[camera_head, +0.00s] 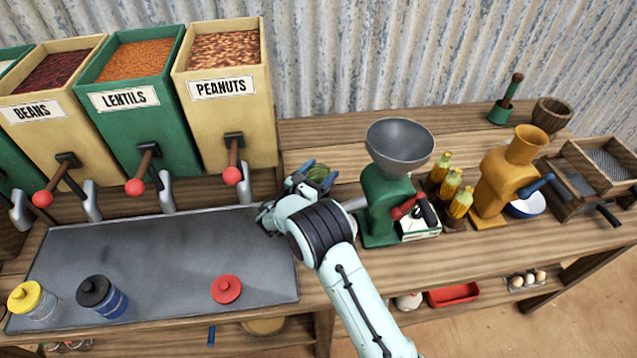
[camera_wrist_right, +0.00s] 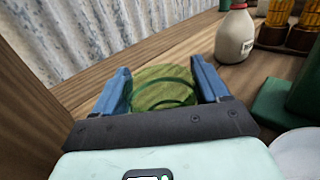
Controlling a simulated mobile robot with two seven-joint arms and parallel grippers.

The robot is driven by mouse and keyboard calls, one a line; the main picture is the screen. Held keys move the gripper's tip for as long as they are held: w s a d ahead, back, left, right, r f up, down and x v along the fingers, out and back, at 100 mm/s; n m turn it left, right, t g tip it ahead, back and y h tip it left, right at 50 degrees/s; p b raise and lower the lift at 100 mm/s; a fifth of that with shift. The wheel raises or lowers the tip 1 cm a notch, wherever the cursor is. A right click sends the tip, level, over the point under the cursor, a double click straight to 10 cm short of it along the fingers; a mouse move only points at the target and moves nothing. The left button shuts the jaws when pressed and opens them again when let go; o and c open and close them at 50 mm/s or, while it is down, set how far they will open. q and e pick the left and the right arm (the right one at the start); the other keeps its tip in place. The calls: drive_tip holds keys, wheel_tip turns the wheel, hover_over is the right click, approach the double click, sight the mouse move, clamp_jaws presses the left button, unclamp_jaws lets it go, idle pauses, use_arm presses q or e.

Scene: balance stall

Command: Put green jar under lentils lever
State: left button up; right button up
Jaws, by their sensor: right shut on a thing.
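My right gripper (camera_head: 308,181) is shut on a round green thing, which I take to be the green jar (camera_head: 320,175). In the right wrist view the green jar (camera_wrist_right: 163,88) sits between the blue fingers of the gripper (camera_wrist_right: 162,88). They are at the back of the counter, right of the peanuts bin; I cannot tell whether the jar touches the wood. The lentils lever (camera_head: 135,187) has a red ball knob and hangs on the front of the green lentils bin (camera_head: 138,105). A metal spout (camera_head: 166,191) is beside it. My left gripper is out of view.
The grey tray (camera_head: 170,260) below the bins holds a yellow-lidded jar (camera_head: 30,300), a black-lidded jar (camera_head: 102,296) and a red-lidded thing (camera_head: 226,289). The tray's middle is clear. A green grinder (camera_head: 385,205) stands right of my gripper. The peanuts bin (camera_head: 225,100) stands left of it.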

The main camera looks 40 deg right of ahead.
drive_tip(key=shift+r, duration=0.45)
drive_tip(key=d+r, duration=0.1)
drive_tip(key=r, duration=0.3)
drive_tip(key=s+d+r, duration=0.1)
drive_tip(key=r, duration=0.4)
drive_tip(key=s+d+r, duration=0.1)
drive_tip(key=r, duration=0.4)
drive_tip(key=shift+d, duration=0.2)
